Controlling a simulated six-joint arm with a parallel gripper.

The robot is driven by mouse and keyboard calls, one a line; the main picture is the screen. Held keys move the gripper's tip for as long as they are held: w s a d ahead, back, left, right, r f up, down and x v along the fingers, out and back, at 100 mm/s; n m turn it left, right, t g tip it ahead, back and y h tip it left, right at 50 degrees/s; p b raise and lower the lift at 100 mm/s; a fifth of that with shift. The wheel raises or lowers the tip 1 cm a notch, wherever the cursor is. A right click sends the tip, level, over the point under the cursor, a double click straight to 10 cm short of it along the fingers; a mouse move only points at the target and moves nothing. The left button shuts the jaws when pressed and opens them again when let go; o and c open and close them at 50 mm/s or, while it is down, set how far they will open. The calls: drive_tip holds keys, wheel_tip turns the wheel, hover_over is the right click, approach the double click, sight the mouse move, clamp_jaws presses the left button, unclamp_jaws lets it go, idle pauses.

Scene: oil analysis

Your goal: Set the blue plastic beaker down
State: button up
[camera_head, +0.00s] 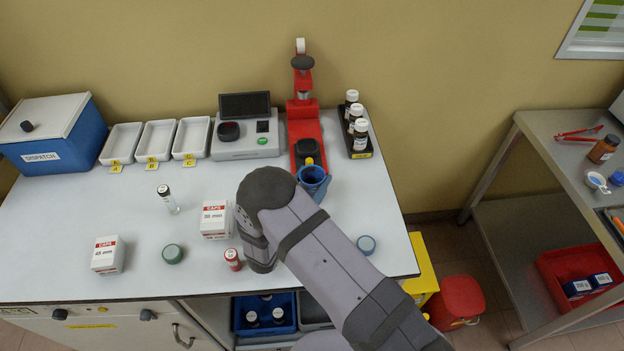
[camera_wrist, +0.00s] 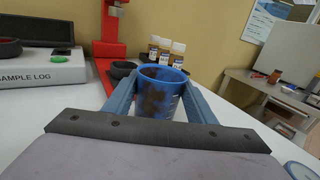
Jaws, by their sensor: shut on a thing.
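The blue plastic beaker (camera_wrist: 158,78) is upright between the two fingers of my gripper (camera_wrist: 157,96) in the wrist view. The fingers press on its left and right sides. Its inside looks dark and brownish. In the head view the beaker (camera_head: 314,182) shows just in front of the red stand (camera_head: 304,125), partly hidden by my wrist. Its base is hidden behind the gripper, so I cannot tell whether it touches the white worktop (camera_head: 220,265).
A rack of brown bottles (camera_head: 361,147) stands right of the red stand, and the grey sample-log device (camera_head: 246,140) left. Caps boxes (camera_head: 216,220), a clear vial (camera_head: 168,200), a red-capped vial (camera_head: 233,260) and a green lid (camera_head: 172,254) lie in front. The worktop's right part is mostly clear.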

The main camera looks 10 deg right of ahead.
drive_tip(key=o, duration=1.1)
drive_tip(key=shift+c, duration=0.2)
drive_tip(key=shift+r+p, duration=0.2)
drive_tip(key=shift+p, duration=0.1)
drive_tip(key=shift+s+a+f, duration=0.15)
drive_tip(key=shift+s+a, duration=0.05)
drive_tip(key=shift+b+v, duration=1.45)
drive_tip(key=shift+v, duration=2.05)
drive_tip(key=shift+d, duration=0.1)
